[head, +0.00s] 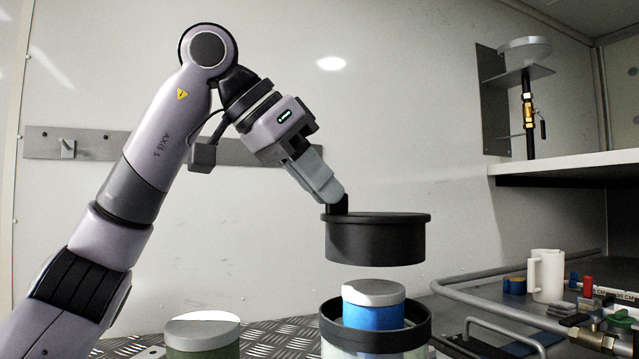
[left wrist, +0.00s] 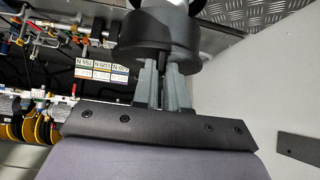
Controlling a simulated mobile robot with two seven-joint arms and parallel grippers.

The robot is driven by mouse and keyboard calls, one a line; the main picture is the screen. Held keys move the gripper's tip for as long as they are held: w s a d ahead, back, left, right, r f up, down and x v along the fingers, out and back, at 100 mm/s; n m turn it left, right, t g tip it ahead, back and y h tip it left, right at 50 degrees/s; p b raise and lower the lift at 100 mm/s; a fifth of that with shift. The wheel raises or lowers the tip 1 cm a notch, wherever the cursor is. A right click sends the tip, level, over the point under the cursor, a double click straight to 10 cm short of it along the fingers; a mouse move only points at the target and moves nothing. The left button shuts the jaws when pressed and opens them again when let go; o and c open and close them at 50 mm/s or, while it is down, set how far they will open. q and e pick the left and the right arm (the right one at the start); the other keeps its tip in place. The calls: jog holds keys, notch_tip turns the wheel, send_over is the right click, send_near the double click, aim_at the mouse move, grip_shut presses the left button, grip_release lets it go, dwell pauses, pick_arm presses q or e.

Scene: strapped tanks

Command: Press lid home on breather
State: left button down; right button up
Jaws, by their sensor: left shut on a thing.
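The lid (head: 377,242) is a black round cap with a wider flat top rim and a small upright tab at its left edge. My left gripper (head: 338,198) is shut on that tab and holds the lid roughly level in the air. In the left wrist view the fingers (left wrist: 163,88) close on the black lid (left wrist: 140,55). Below the lid stands what looks like the breather (head: 374,316), a blue cylinder with a pale top inside a black-rimmed round collar (head: 415,338). A clear gap separates lid and breather. My right gripper is not in view.
A green cylinder with a pale top (head: 202,334) stands at the lower left on tread plate. At the right are a white mug (head: 546,275), grey pipes (head: 500,308) and small coloured blocks. A white shelf (head: 570,166) juts out at the upper right.

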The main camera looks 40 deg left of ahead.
aim_at(338, 250)
pick_arm(q)
jog(key=shift+s, duration=0.1)
dwell(0.3)
jog(key=shift+f+b, duration=1.8)
jog(key=shift+f, duration=1.05)
jog(key=shift+p, duration=1.15)
jog(key=shift+f+b, duration=0.85)
jog(key=shift+f, duration=0.45)
jog(key=c, duration=1.1)
grip_release()
jog(key=shift+r, duration=0.1)
